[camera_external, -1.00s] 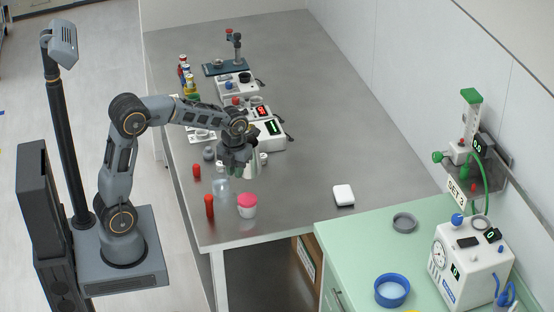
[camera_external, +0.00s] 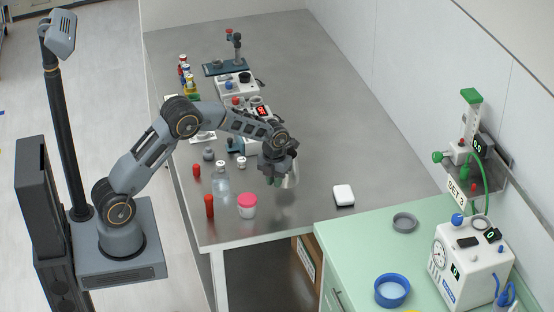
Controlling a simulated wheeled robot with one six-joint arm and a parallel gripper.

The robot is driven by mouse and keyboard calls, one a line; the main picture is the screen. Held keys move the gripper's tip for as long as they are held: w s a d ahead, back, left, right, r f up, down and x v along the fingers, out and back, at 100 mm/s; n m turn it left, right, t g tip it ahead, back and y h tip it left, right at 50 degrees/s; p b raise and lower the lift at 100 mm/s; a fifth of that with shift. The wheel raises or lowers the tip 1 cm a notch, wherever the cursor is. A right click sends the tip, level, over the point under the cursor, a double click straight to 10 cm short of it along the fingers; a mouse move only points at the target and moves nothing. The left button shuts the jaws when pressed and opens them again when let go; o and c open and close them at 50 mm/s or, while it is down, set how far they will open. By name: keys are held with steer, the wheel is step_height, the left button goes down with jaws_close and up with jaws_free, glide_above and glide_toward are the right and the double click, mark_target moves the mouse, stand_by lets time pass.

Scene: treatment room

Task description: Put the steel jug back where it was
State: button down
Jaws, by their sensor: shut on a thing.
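The steel jug (camera_external: 291,178) shows in the external view at the right side of my gripper (camera_external: 277,172). My gripper points down and is shut on the jug. The fingers and wrist hide much of the jug, so its handle and exact grip point cannot be made out. The jug is over the steel table (camera_external: 330,120), right of the middle of its near part. I cannot tell whether its base touches the table top.
A white jar with a pink lid (camera_external: 247,205), a clear bottle (camera_external: 221,182) and red-capped tubes (camera_external: 209,206) stand to the left. A white box (camera_external: 344,195) lies to the right. Devices line the table's left side behind. The table's right part is clear.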

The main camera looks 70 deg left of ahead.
steer(key=shift+w+f+p, duration=0.15)
steer(key=shift+f+p, duration=0.15)
steer(key=shift+f, duration=0.3)
steer(key=shift+w+f+p, duration=0.15)
steer(key=shift+f+p, duration=0.1)
steer(key=shift+f, duration=1)
steer(key=shift+f, duration=0.2)
steer(key=c, duration=1.1)
jaws_free()
steer(key=shift+r, duration=0.15)
